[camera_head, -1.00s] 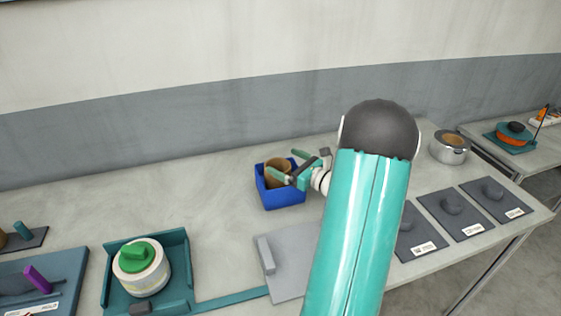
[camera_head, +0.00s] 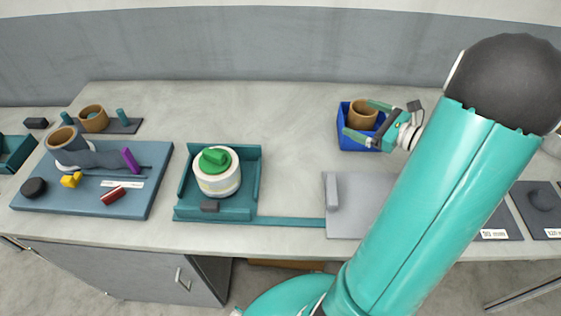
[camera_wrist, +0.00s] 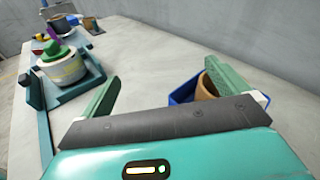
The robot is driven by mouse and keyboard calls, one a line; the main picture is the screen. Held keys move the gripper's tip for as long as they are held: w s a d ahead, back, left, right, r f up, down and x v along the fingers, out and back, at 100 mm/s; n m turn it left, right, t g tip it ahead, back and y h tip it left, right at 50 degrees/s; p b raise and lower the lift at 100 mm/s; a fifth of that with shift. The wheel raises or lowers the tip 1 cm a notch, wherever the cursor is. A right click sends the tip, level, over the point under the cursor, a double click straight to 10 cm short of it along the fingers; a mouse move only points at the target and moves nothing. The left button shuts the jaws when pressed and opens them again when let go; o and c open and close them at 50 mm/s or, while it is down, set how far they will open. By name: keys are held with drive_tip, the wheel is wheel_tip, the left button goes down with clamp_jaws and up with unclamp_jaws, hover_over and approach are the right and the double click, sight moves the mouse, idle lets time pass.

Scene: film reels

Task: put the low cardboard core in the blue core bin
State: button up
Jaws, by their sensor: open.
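The blue core bin (camera_head: 360,142) stands on the bench right of centre. A brown cardboard core (camera_head: 362,113) is inside it, its top showing above the rim. My gripper (camera_head: 366,121) is open, its green fingers spread at the bin and partly covering the core. In the wrist view, my gripper (camera_wrist: 161,72) has nothing between its fingers; the core (camera_wrist: 206,86) and bin (camera_wrist: 181,92) are partly behind the right finger. Two other cardboard cores are at the left: one (camera_head: 62,139) on a blue-grey board, one (camera_head: 93,118) on a dark plate behind.
A teal tray (camera_head: 255,185) holds a white reel stack with a green knob (camera_head: 214,158). A grey plate (camera_head: 345,215) lies in front of the bin. Dark labelled plates (camera_head: 540,205) are at the right. The bench behind the teal tray is clear.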

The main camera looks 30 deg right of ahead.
drive_tip(key=s+a+r+n+g+y, duration=0.1)
drive_tip(key=a+r+n+g, duration=0.1)
drive_tip(key=a+n+g, duration=0.65)
drive_tip(key=a+r+n+g+y, duration=0.15)
drive_tip(key=a+n, duration=0.35)
drive_tip(key=a, duration=0.9)
drive_tip(key=s+a+r+n+h, duration=0.5)
drive_tip(key=s+a+n+h, duration=0.3)
drive_tip(key=n, duration=0.8)
drive_tip(key=shift+s+a+r, duration=0.15)
drive_tip(key=shift+s+a, duration=0.45)
drive_tip(key=shift+s, duration=0.25)
